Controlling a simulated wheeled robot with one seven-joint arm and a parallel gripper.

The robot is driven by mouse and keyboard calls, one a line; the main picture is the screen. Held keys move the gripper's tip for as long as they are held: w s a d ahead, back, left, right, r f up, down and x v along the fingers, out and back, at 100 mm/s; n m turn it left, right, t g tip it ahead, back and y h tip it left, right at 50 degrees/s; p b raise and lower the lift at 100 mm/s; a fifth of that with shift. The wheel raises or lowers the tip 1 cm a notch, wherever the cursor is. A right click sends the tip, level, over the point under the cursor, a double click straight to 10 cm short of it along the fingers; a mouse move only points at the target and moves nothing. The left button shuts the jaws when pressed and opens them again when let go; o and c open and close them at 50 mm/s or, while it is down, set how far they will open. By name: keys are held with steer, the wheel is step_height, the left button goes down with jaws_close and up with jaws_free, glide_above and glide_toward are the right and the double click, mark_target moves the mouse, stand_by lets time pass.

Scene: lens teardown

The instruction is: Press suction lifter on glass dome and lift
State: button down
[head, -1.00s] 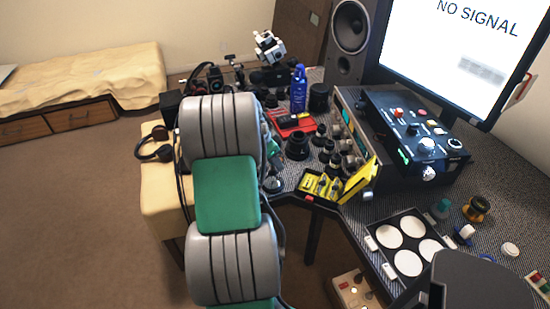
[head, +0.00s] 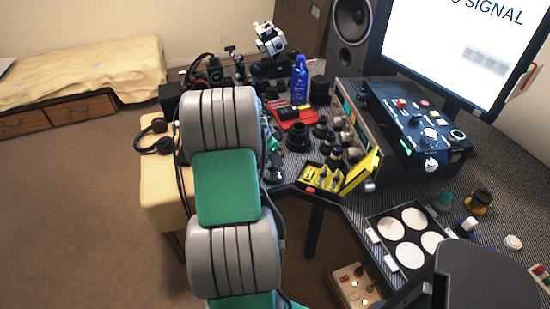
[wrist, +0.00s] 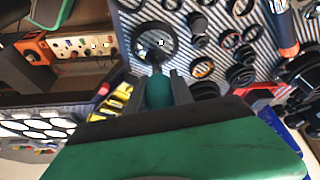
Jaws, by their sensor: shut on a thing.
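My gripper (wrist: 158,78) is shut on the teal handle of the suction lifter (wrist: 158,92), seen in the wrist view. The lifter's dark end points away from the fingers, toward the glass dome (wrist: 152,34), a clear round piece in a dark ring. The dark end overlaps the dome's near part in the picture. I cannot tell whether they touch. In the head view my arm hides most of the gripper, and the clear dome shape (head: 274,175) shows just right of the arm near the desk's edge.
Several dark lens parts (head: 298,138) stand close by on the patterned desk. A yellow open case (head: 322,178) sits at the desk's edge. A blue bottle (head: 299,80) stands behind. A tray with white discs (head: 388,232) lies right, below a black control box (head: 415,125).

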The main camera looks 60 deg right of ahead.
steer(key=shift+f+b, duration=0.65)
steer(key=shift+b, duration=0.05)
stand_by(1.5)
steer(key=shift+r, duration=0.1)
steer(key=shift+r+p, duration=3.25)
steer(key=shift+r, duration=2.25)
steer(key=shift+w, duration=0.1)
